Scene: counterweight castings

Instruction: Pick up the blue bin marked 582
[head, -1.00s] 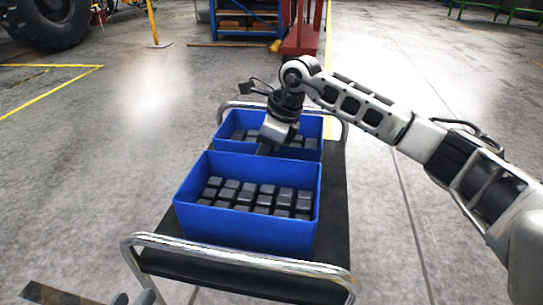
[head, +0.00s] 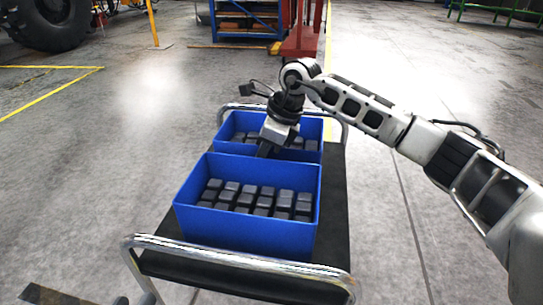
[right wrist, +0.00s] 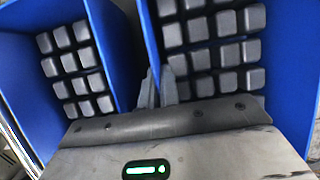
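Two open blue bins of dark grey blocks stand on a black cart, a near bin (head: 245,235) and a far bin (head: 226,130). No number is readable on either, so I cannot tell which is 582. In the right wrist view my right gripper's fingers (right wrist: 157,88) are close together, one on each side of the wall of the bin at right (right wrist: 151,45). The other bin (right wrist: 112,40) is at left. Whether the fingers press the wall is unclear.
The cart's black deck (head: 335,190) has a chrome handle at the near end (head: 235,262) and another at the far end. Concrete floor is open on both sides. A blue rack (head: 245,22) and a red stand (head: 300,38) are further back.

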